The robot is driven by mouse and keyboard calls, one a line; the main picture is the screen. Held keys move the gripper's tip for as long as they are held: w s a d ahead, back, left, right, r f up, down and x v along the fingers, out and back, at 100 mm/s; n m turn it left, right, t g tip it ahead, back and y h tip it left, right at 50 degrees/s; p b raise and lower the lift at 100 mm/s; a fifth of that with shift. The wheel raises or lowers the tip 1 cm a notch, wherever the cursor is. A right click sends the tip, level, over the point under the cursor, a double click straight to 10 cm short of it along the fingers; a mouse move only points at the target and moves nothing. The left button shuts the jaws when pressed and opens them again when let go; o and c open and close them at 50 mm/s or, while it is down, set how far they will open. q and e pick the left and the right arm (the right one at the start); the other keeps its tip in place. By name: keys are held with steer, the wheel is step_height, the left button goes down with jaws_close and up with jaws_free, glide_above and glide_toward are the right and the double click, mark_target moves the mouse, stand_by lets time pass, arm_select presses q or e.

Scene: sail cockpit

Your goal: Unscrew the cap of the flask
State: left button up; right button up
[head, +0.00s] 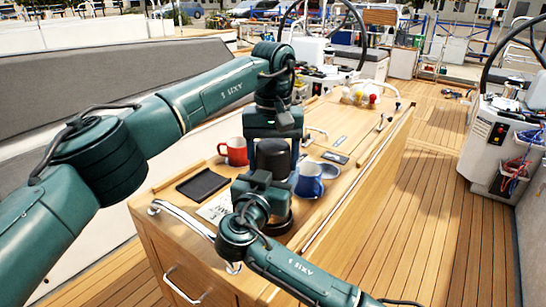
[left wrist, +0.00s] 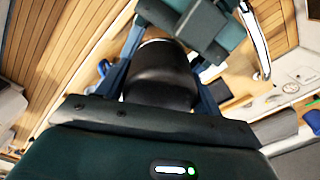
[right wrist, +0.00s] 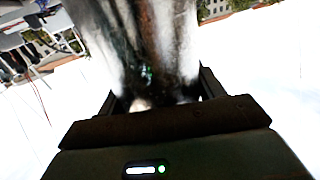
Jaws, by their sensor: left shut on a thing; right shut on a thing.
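The flask's black cap (head: 273,155) stands upright over the wooden cockpit table in the head view. My left gripper (head: 273,146) comes down from above and is shut on the cap, with a finger on either side. The left wrist view shows the dark rounded cap (left wrist: 160,78) between its fingers. My right gripper (head: 266,186) reaches in low from the front and is shut on the flask body. The right wrist view shows the shiny metal flask body (right wrist: 150,45) between its fingers. In the head view the right gripper and wrist hide most of the body.
A red mug (head: 236,151) stands left of the flask and a blue mug (head: 309,181) close on its right. A black tray (head: 203,185) lies at the left on the table (head: 335,207). A metal rail (head: 180,214) runs along the near edge.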

mark_target(273, 144)
arm_select(q)
steer(key=n, duration=0.4)
steer(key=o, duration=1.1)
steer(key=shift+r, duration=0.1)
step_height(273, 144, up, 4)
steer(key=shift+r, duration=0.15)
steer(key=shift+c, duration=0.3)
steer(key=r+m, duration=0.1)
steer(key=m, duration=0.2)
steer(key=shift+r, duration=0.35)
steer(key=shift+c, duration=0.4)
steer(key=m, duration=0.1)
steer(key=r+m, duration=0.1)
steer(key=m, duration=0.1)
steer(key=shift+r, duration=0.25)
steer(key=shift+f, duration=3.85)
steer(key=shift+c, duration=0.5)
